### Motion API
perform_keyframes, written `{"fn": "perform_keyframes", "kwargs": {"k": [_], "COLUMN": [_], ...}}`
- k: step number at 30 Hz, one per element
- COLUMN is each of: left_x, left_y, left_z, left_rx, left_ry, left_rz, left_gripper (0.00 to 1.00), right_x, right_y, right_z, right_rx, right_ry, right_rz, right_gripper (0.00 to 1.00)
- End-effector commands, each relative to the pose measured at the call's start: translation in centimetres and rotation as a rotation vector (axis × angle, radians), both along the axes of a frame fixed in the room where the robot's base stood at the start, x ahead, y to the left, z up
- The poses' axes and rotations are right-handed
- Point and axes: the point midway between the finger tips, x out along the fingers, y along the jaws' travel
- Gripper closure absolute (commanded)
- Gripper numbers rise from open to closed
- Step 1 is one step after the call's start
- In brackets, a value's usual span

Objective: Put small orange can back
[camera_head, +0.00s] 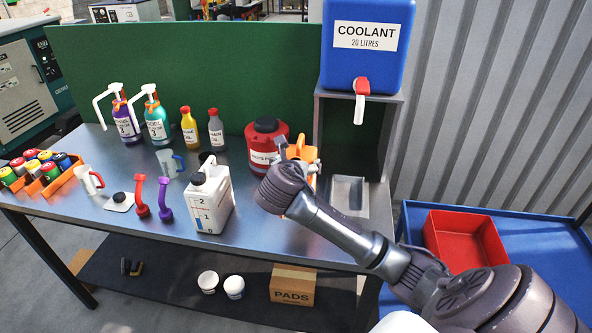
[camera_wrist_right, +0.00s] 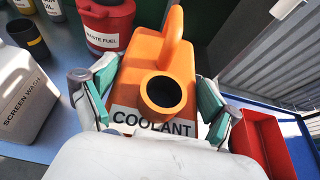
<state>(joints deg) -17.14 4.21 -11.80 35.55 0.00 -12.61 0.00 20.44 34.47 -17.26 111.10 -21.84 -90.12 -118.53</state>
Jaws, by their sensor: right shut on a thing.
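The small orange can (camera_head: 313,157) stands mostly hidden behind my right gripper (camera_head: 290,165), just left of the metal stand. In the right wrist view the orange can (camera_wrist_right: 160,60) shows a round dark opening, a handle and a COOLANT label. The fingers of my right gripper (camera_wrist_right: 155,100) press on it from both sides. The can looks upright, but I cannot tell whether its base touches the bench. My left gripper is not in view.
A red waste-fuel can (camera_head: 262,155) is close on the left, with a white screen-wash can (camera_head: 210,200) nearer the front. A blue coolant tank (camera_head: 370,65) with a red tap sits on the metal stand (camera_head: 402,125). A red bin (camera_head: 465,240) lies right.

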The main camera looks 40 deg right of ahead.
Motion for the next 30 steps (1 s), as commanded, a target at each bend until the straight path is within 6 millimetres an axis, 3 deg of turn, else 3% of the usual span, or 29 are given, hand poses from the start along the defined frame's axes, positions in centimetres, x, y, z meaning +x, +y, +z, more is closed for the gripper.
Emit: {"fn": "perform_keyframes", "kwargs": {"k": [12, 20, 30], "left_x": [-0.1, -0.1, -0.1], "left_y": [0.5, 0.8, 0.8], "left_z": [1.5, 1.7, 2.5], "left_rx": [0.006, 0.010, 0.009], "left_ry": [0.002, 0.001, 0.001], "left_rz": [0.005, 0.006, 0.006], "left_gripper": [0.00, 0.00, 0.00], "right_x": [4.5, 5.1, 5.1], "right_y": [5.3, 6.2, 6.1], "right_z": [-3.3, -4.3, -7.8], "right_rx": [-0.005, -0.008, -0.008], "right_ry": [-0.013, -0.013, -0.012], "right_rz": [0.001, 0.001, 0.001], "right_gripper": [0.81, 0.81, 0.81]}}
